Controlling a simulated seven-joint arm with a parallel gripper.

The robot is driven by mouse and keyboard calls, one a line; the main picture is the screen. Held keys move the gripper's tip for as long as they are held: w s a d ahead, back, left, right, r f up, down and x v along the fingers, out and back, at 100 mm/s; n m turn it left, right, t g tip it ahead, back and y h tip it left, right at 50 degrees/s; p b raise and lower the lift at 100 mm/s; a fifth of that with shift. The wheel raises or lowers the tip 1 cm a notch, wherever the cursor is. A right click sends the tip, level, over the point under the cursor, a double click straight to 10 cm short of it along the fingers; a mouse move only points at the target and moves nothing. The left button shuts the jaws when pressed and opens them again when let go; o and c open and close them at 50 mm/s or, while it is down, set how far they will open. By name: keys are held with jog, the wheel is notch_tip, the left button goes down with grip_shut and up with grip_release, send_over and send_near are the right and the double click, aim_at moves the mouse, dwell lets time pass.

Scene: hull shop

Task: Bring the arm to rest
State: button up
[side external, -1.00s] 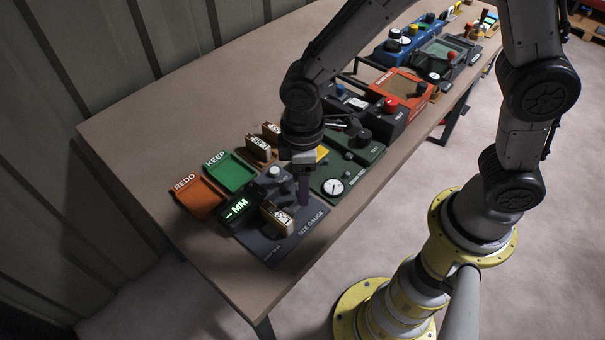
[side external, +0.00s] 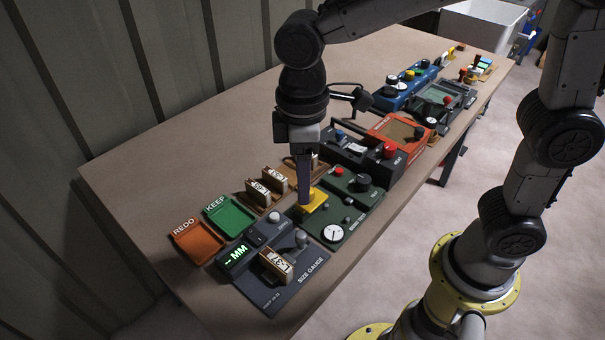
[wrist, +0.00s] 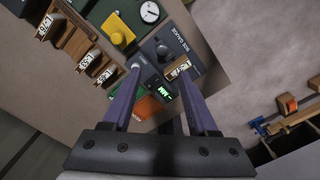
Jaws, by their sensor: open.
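My gripper (side external: 305,205) points down over the bench, raised above it, and in the side view it overlaps the yellow block on the green tester. In the wrist view my gripper (wrist: 160,72) has its two purple fingers spread apart with nothing held between them. The dark size gauge (side external: 305,283) lies in front, with a labelled wooden block (side external: 275,262) on it. The gauge also shows in the wrist view (wrist: 170,45), beyond the fingertips. Its display (side external: 236,257) shows a dash and MM.
An orange REDO tray (side external: 197,245) and a green KEEP tray (side external: 231,216) lie at the left. Several labelled blocks (side external: 258,192) stand behind the gauge. The green tester (side external: 358,207) and other instruments run to the far right. The bench's left part is bare.

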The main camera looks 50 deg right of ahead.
jog(key=s+d+r+m+t, duration=0.4)
jog(key=d+r, duration=0.3)
jog(key=d, duration=0.4)
jog(key=s+d+f+m+t, duration=0.1)
jog(key=s+d+f+m, duration=0.2)
jog(key=s, duration=0.6)
jog(key=shift+d+m+t, duration=0.3)
jog(key=shift+d+m, duration=0.7)
jog(key=shift+d, duration=0.25)
